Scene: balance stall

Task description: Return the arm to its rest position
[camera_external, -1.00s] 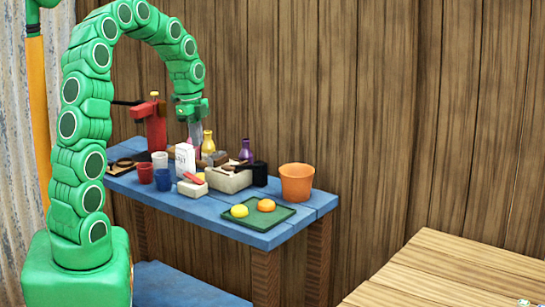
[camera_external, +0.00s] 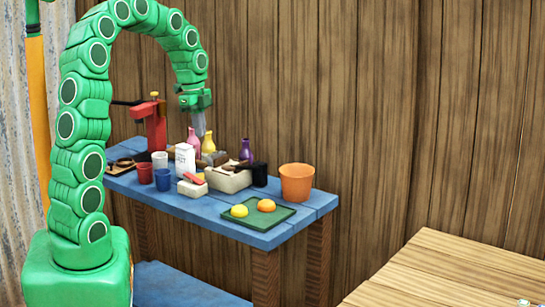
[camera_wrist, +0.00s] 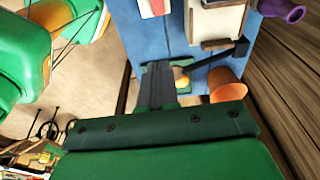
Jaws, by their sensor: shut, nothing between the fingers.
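My green arm arches over from the left in the external view. My gripper (camera_external: 198,127) hangs down above the back of the blue table (camera_external: 215,210), over the bottles, shut and empty. In the wrist view my gripper (camera_wrist: 158,75) shows as dark shut fingers over the blue table top. Below and behind it stand a pink bottle (camera_external: 194,141), a yellow bottle (camera_external: 208,145) and a purple bottle (camera_external: 246,151).
On the table are a red press-like device (camera_external: 154,128), cups, a white carton (camera_external: 185,160), a beige box (camera_external: 229,180), an orange pot (camera_external: 296,183) and a green tray (camera_external: 283,213) with two round fruits. A wooden wall stands behind. A plank table (camera_external: 450,270) is at right.

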